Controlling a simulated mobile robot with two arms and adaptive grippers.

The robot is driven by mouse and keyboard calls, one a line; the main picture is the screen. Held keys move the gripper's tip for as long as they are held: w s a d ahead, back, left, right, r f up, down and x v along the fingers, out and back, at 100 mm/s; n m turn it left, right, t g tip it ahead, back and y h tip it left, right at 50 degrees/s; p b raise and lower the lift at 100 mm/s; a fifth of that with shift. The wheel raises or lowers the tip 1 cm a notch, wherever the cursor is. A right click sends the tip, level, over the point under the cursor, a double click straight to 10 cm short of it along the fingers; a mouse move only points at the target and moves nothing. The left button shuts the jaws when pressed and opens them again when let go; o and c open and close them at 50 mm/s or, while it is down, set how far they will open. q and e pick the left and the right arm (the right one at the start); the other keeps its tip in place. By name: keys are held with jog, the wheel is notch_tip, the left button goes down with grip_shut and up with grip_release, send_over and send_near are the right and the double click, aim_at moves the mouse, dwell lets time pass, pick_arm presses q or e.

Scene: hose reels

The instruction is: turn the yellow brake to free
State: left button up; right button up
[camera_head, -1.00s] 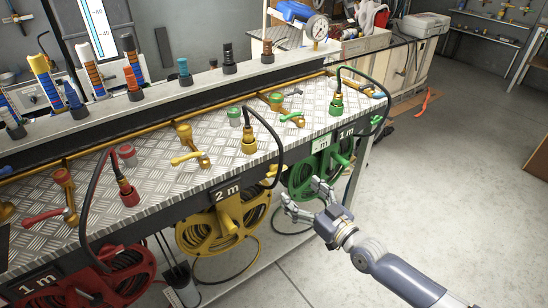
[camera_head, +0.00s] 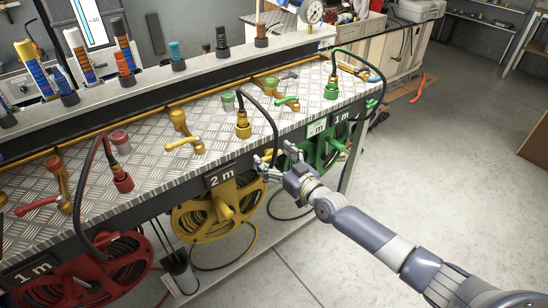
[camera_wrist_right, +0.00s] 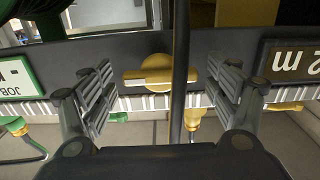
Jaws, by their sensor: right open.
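The yellow brake (camera_wrist_right: 156,83) is a round knob with a flat bar across it, on the dark front panel of the bench. In the right wrist view, its bar lies level across the picture. A dark hose (camera_wrist_right: 182,60) passes upright in front of its right part. My right gripper (camera_head: 272,160) is open, its two fingers on either side of the brake and apart from it. In the head view, the gripper hides most of the brake. The yellow reel (camera_head: 205,217) hangs under the bench beside the gripper. My left gripper is not in view.
The "2 m" plate (camera_head: 221,176) sits left of the gripper. The green reel (camera_head: 322,150) is close behind it, and the red reel (camera_head: 100,275) hangs at the left. Yellow (camera_head: 185,145) and green valve handles (camera_head: 288,102) stand on the metal top.

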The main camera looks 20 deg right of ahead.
jog(key=c, duration=1.1)
